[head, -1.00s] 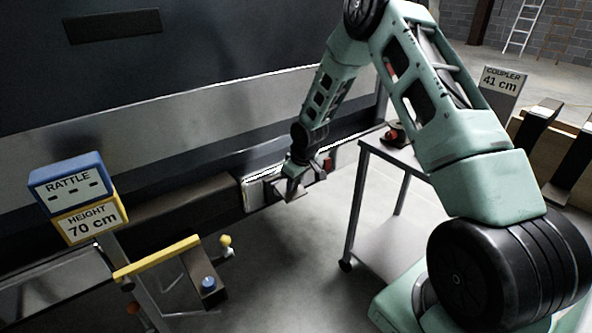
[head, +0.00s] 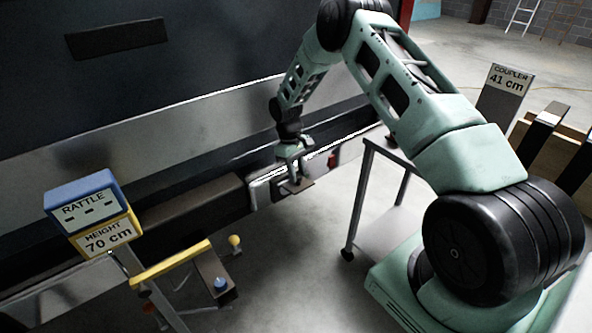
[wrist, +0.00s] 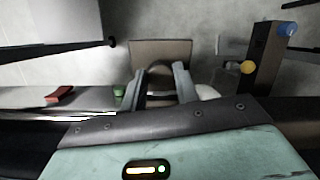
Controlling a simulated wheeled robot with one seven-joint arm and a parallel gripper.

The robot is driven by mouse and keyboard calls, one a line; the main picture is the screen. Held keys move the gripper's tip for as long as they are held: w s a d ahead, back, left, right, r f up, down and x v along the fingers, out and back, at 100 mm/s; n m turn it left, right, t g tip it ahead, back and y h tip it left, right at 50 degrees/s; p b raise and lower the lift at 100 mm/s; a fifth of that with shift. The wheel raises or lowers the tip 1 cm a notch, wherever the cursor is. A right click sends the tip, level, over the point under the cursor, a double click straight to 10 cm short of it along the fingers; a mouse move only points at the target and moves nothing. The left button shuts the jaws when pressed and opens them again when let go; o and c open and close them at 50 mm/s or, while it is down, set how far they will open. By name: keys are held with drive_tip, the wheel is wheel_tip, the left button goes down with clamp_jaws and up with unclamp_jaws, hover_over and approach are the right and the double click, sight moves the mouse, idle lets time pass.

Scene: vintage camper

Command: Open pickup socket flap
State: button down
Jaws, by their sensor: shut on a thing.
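The pickup socket flap (head: 300,187) is a small brownish plate at the light-coloured socket housing (head: 263,192) on the vehicle's lower edge. In the head view it sticks out from the housing over the floor, close to flat. It also shows in the wrist view (wrist: 160,46) as a tan plate just beyond my fingers. My gripper (head: 293,165) comes down on the flap from above, and its two fingers (wrist: 159,85) are shut on it in the wrist view. The exact contact is partly hidden by the gripper, and the socket opening is not clearly visible.
A yellow bar (head: 170,264) and a sign post with blue and yellow boxes (head: 85,212) stand left. A dark block with a blue knob (head: 215,275) is beside them. A metal cart (head: 385,215) stands right of the gripper. Floor in front of the flap is clear.

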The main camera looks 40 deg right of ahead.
idle(0.3)
drive_tip(key=c, duration=1.1)
unclamp_jaws()
drive_tip(key=shift+w+f, duration=0.1)
drive_tip(key=shift+o, duration=0.2)
drive_tip(key=b+v, duration=0.1)
drive_tip(key=v, duration=0.6)
drive_tip(key=shift+r, duration=0.3)
drive_tip(key=shift+a, duration=0.1)
